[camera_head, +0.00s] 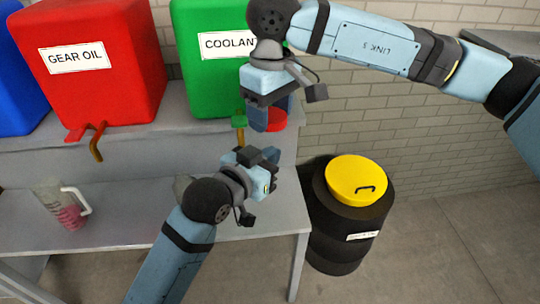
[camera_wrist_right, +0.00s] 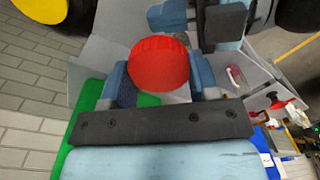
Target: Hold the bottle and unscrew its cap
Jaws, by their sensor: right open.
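My right gripper (camera_head: 268,122) points down in the head view. My left gripper (camera_head: 270,168) is below it, over the lower bench; whether its jaws are closed on anything is hidden. The bottle body cannot be made out in either view.
A red gear oil tank (camera_head: 95,85) and a green coolant tank (camera_head: 205,75) stand on the upper shelf (camera_head: 150,140). A jug with pink liquid (camera_head: 65,205) is on the lower bench (camera_head: 130,225). A black barrel with a yellow lid (camera_head: 355,182) stands on the floor at right.

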